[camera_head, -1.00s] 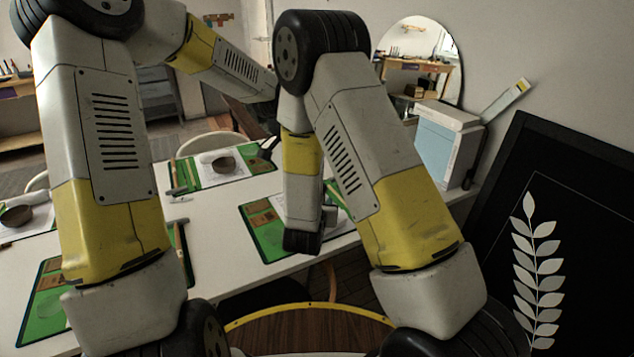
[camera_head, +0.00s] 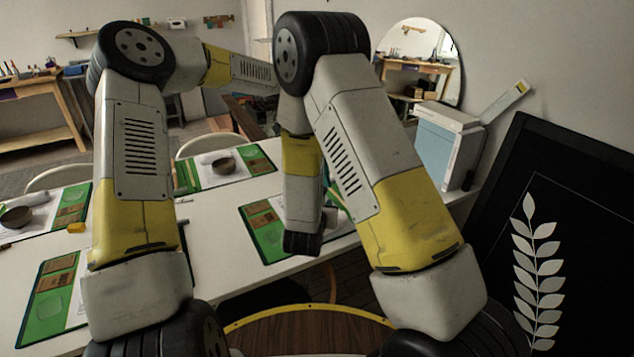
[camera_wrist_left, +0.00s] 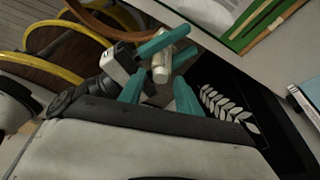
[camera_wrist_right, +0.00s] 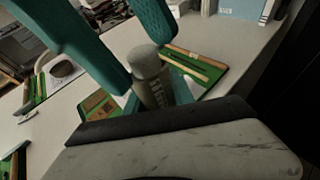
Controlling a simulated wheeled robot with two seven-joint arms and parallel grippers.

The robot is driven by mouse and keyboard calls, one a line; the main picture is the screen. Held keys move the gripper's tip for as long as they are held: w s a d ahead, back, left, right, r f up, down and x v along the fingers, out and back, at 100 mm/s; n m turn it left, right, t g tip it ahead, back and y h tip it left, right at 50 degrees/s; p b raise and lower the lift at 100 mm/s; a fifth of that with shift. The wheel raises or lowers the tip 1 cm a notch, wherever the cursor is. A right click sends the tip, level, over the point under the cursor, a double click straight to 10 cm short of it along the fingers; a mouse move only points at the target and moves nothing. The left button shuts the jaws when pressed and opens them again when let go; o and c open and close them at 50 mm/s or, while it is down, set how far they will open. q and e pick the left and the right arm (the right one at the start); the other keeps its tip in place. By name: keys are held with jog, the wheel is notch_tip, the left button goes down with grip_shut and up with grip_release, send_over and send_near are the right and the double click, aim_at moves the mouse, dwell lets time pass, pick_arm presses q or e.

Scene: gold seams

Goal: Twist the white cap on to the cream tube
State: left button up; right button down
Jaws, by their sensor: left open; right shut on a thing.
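The cream tube (camera_wrist_right: 154,92) stands in my right gripper (camera_wrist_right: 156,88), which is shut on it. The white cap (camera_wrist_right: 146,60) sits on the tube's upper end; how tightly I cannot tell. In the left wrist view, the cap (camera_wrist_left: 160,74) faces my left gripper (camera_wrist_left: 160,78), and the tube (camera_wrist_left: 163,56) lies behind it, beside the right gripper's teal fingers. My left gripper is open, its two teal fingers on either side of the cap end, with no clear grip. In the head view my arms hide both tube and cap.
A white table (camera_head: 215,220) carries several green mats (camera_head: 265,235) with dark bowls (camera_head: 224,165) and tools. A black panel with a white leaf design (camera_head: 545,260) stands at the right. A pale blue box (camera_head: 445,145) is behind my right arm.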

pick_arm(q)
jog(key=shift+r, duration=2.25)
jog(key=n, duration=0.3)
jog(key=n+y, duration=0.1)
jog(key=shift+s+d+n, duration=0.2)
jog(key=shift+d+n, duration=0.1)
jog(key=shift+n, duration=0.1)
jog(key=n, duration=0.3)
jog(key=n+t, duration=0.1)
jog(key=n, duration=0.2)
jog(key=shift+s+d+r+n+y, duration=0.1)
jog(key=shift+r+n+y, duration=0.1)
jog(key=shift+n+y, duration=0.15)
jog(key=n, duration=0.3)
jog(key=r+n+t, duration=0.1)
jog(key=n, duration=0.2)
jog(key=shift+r+y, duration=0.1)
jog(key=shift+y, duration=0.25)
jog(key=n, duration=0.2)
jog(key=r+n, duration=0.1)
jog(key=n, duration=0.1)
jog(key=n+t, duration=0.1)
jog(key=n, duration=0.1)
jog(key=shift+a+r+n+y, duration=0.25)
jog(key=shift+y, duration=0.05)
jog(key=shift+f, duration=0.15)
